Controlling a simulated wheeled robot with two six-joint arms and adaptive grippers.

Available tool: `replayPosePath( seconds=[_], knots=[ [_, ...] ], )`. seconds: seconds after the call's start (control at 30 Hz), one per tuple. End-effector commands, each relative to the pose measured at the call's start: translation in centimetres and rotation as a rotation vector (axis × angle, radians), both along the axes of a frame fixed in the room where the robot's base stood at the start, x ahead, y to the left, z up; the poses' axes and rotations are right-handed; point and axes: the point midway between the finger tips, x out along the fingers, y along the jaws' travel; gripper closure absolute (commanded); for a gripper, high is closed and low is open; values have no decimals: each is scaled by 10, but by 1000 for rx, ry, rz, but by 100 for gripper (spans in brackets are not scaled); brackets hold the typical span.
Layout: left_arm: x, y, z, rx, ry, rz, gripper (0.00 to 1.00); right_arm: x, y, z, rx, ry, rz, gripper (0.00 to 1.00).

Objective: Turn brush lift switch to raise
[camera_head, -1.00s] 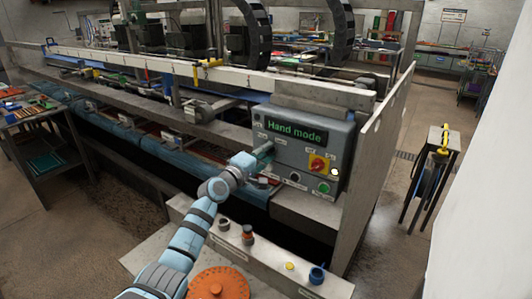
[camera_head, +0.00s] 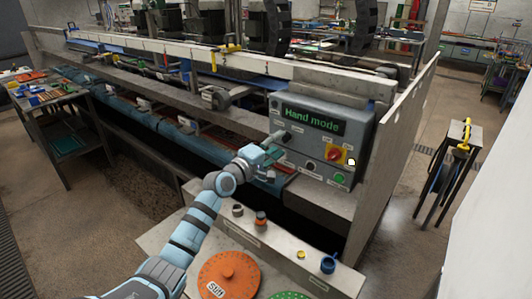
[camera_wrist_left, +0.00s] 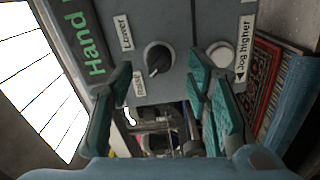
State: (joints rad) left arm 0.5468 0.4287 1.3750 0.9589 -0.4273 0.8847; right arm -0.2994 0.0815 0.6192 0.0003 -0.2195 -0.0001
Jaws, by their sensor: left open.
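The brush lift switch is a black rotary knob (camera_wrist_left: 158,58) on the grey control panel (camera_head: 334,152), between labels reading "Lower" (camera_wrist_left: 125,33) and "Raise" (camera_wrist_left: 138,88) in the left wrist view. It also shows at the panel's left side in the head view (camera_head: 281,137). My left gripper (camera_head: 264,157) is just in front of the panel's lower left. In the left wrist view its teal fingers (camera_wrist_left: 165,90) are apart and empty, with the knob beyond the gap, apart from both fingers. My right gripper is out of view.
The panel display (camera_head: 313,119) reads "Hand mode". A white button (camera_wrist_left: 220,53) labelled "Jog higher" is beside the knob. A red-and-yellow switch (camera_head: 338,154) is further right.

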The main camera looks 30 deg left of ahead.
Motion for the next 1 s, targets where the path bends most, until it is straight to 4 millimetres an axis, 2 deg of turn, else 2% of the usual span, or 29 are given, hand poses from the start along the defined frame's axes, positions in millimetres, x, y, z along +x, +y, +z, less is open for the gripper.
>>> replayPosePath(
  seconds=[0.1, 0.2, 0.33, 0.47, 0.87, 0.93, 1.0],
  knots=[
    [-35, 5, -2, 10, 3, -1, 55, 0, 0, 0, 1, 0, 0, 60],
    [-61, 8, -2, 9, 5, -2, 55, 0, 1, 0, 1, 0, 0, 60],
    [-81, 12, -1, 7, 3, 0, 55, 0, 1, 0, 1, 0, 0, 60],
    [-87, 11, -1, 1, 2, -3, 55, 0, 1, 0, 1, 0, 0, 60],
    [-86, 12, -1, -1, 2, -1, 55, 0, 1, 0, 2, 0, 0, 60],
    [-87, 10, -5, 12, 11, -3, 55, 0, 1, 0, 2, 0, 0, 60],
    [-93, 1, -20, 61, 46, -13, 55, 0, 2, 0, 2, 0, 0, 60]
  ],
)
